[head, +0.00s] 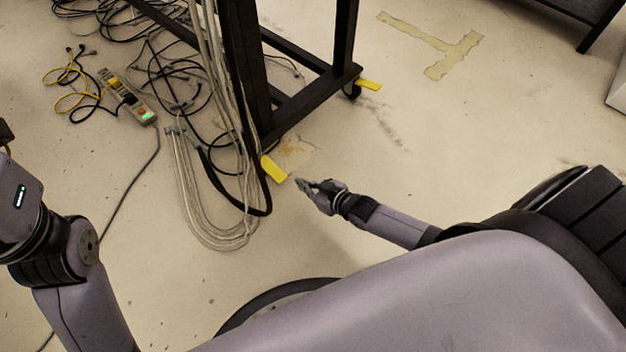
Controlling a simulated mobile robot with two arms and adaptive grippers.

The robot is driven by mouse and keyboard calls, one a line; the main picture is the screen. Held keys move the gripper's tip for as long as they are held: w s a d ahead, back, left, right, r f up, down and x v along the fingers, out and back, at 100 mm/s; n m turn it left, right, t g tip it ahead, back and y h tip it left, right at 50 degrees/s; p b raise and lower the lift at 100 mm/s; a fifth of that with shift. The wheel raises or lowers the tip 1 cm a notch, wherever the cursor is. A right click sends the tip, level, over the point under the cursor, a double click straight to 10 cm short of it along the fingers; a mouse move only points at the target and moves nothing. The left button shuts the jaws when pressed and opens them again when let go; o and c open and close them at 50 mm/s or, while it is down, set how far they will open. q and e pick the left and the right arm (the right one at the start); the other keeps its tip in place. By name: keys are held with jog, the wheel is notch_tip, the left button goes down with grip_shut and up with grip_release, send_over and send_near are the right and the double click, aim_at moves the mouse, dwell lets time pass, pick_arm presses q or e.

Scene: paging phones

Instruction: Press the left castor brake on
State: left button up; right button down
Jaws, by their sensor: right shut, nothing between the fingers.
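A dark frame (288,105) stands on castors, with a yellow brake tab at each of two visible corners. The left castor brake (273,169) is the nearer tab, low at the frame's front corner; its castor is mostly hidden. The other yellow tab (369,85) is at the far right corner, beside a black castor. My right gripper (300,184) is shut and empty, just right of and slightly below the left tab in the picture. I cannot tell whether it touches the tab. My left arm shows at the left edge, but its gripper is out of view.
Grey and black cables (205,215) hang down and loop on the floor left of the near tab. A power strip (128,97) with tangled cords lies further left. Tape (440,50) marks the floor at the back. The floor to the right is clear.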

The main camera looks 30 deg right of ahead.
jog(key=shift+s+d+p, duration=0.2)
jog(key=shift+s+d, duration=0.05)
jog(key=shift+s, duration=0.5)
jog(key=shift+s+d+p, duration=0.15)
jog(key=shift+s+d, duration=0.1)
jog(key=shift+s, duration=0.45)
